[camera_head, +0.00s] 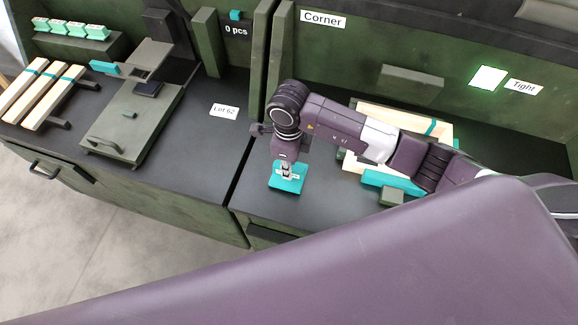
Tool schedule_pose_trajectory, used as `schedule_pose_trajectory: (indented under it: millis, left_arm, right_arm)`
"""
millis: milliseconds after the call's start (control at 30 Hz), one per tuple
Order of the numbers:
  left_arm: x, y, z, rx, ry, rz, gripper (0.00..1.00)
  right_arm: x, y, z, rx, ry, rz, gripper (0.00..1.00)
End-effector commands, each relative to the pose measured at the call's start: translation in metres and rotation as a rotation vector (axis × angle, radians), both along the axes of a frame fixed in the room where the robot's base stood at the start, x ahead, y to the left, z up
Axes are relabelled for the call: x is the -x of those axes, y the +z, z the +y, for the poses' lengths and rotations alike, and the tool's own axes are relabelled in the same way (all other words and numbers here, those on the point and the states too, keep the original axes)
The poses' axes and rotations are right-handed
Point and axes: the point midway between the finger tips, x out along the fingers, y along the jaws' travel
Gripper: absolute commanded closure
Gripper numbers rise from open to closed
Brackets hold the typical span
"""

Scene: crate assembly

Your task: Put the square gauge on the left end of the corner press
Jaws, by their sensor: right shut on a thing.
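My right gripper (287,172) points down over the right-hand bench and is shut on a flat teal piece, which looks like the square gauge (288,186). The gauge is at or just above the dark bench top; I cannot tell whether it touches. The corner press stands to the right of it, with pale wooden boards (378,112), a teal bar (390,181) and a small green block (391,197) at its front. My right arm crosses in front of the press and hides much of its middle. My left gripper is not in view.
A "Corner" sign (323,19) and a lit panel marked "Tight" (489,78) are on the back wall. The left bench holds boards (45,100), a green fixture (125,128) and small teal parts (72,29). A green divider (270,60) separates the benches.

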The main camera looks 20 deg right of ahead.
Motion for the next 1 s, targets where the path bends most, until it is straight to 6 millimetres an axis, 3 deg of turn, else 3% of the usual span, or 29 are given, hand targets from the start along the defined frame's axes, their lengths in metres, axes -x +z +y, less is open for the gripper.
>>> schedule_pose_trajectory:
  millis: [467, 500, 633, 1000]
  left_arm:
    - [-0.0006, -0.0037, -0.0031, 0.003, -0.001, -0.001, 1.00]
    - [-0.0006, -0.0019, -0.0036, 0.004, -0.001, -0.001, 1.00]
    - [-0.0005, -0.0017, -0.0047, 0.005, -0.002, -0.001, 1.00]
    - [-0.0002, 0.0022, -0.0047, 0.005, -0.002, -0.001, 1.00]
  right_arm:
    - [-0.0008, -0.0122, 0.0000, -0.001, 0.000, -0.003, 1.00]
    - [-0.0004, -0.0107, -0.0001, 0.000, 0.000, -0.001, 0.80]
    - [-0.0003, -0.0106, -0.0001, 0.000, 0.000, -0.001, 0.67]
    - [-0.0005, -0.0048, 0.0001, -0.001, 0.000, -0.002, 0.67]
